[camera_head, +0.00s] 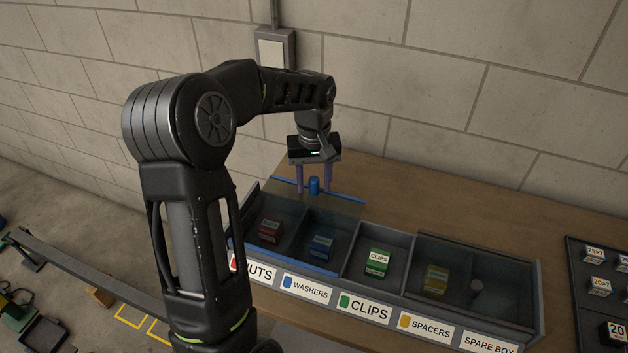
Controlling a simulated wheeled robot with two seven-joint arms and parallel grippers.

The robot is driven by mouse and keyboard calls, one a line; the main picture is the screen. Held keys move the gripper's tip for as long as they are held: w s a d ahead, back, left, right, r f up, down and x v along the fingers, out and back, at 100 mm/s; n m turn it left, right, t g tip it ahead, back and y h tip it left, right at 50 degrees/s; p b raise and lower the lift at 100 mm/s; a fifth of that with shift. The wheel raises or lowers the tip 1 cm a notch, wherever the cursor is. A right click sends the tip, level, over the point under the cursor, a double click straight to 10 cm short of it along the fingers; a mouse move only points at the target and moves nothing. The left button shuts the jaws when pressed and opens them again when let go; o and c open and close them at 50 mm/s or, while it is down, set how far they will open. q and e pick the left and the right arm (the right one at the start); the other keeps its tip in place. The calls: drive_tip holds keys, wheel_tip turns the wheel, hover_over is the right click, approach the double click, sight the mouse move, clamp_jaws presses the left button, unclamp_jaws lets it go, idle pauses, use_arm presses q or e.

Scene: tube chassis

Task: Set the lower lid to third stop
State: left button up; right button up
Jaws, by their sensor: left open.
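A long grey bin with compartments (408,312) stands on the wooden bench. A see-through lid with blue edges (345,205) covers the NUTS and WASHERS compartments at its left end. A blue knob (314,187) stands up at this lid's back part. A second dark see-through lid (500,266) covers the SPACERS and SPARE BOX compartments, with a small grey knob (477,287). The CLIPS compartment between them is uncovered. I cannot tell which lid is lower. My left gripper (314,187) points down, open, with its purple fingers on either side of the blue knob; contact is unclear.
A red box (269,230), a blue box (321,246), a green box (377,262) and a yellow box (436,279) sit in the compartments. A dark board with labelled blocks (590,300) lies at right. The brick wall rises behind the bench.

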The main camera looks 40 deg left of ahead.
use_arm(q)
clamp_jaws()
idle(1.3)
